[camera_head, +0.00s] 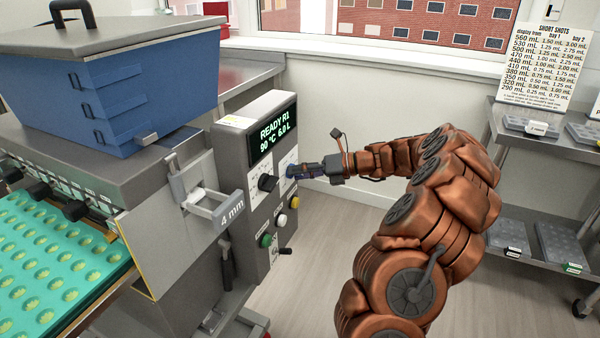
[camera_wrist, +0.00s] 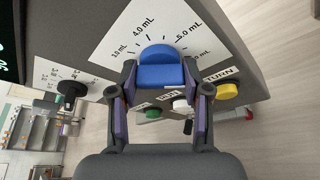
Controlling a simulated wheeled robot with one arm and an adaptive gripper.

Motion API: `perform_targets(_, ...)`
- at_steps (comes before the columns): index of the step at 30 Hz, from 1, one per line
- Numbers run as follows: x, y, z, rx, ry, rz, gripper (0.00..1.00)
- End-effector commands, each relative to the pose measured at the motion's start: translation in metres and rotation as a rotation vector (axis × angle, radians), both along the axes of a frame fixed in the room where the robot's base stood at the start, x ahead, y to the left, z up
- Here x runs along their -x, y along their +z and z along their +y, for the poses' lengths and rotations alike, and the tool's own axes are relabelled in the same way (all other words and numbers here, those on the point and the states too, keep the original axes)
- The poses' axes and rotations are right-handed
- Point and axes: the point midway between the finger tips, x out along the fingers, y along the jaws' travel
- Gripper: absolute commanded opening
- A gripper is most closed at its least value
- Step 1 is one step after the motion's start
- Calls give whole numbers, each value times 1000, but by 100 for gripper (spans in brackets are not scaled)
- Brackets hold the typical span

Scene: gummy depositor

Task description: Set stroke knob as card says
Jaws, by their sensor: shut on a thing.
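The stroke knob (camera_wrist: 160,72) is blue and sits on the control panel's white scale plate, in the upper middle of the wrist view. Its scale reads 3.0, 4.0 and 5.0 mL, with a further label at the right that is hard to read. I cannot tell exactly which mark the knob points to. My gripper (camera_wrist: 160,80) is shut on the knob, one finger at each side. In the head view my gripper (camera_head: 297,172) reaches the panel from the right and hides most of the knob. The card (camera_head: 544,62), headed SHORT SHOTS, stands upright at the upper right.
The panel display (camera_head: 272,135) reads READY R1 and 90 °C. A black knob (camera_head: 267,183) is left of my gripper; white, yellow and green buttons (camera_head: 265,240) are below. A blue hopper (camera_head: 140,95) and green mould tray (camera_head: 50,265) are left. Open floor lies right of the panel.

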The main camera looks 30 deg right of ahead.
Motion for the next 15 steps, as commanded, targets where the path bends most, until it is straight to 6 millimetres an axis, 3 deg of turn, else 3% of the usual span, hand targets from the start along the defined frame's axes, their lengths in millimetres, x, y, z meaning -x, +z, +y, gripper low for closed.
perform_targets(15, 1, 6, 2, 248, 1, -152, 13)
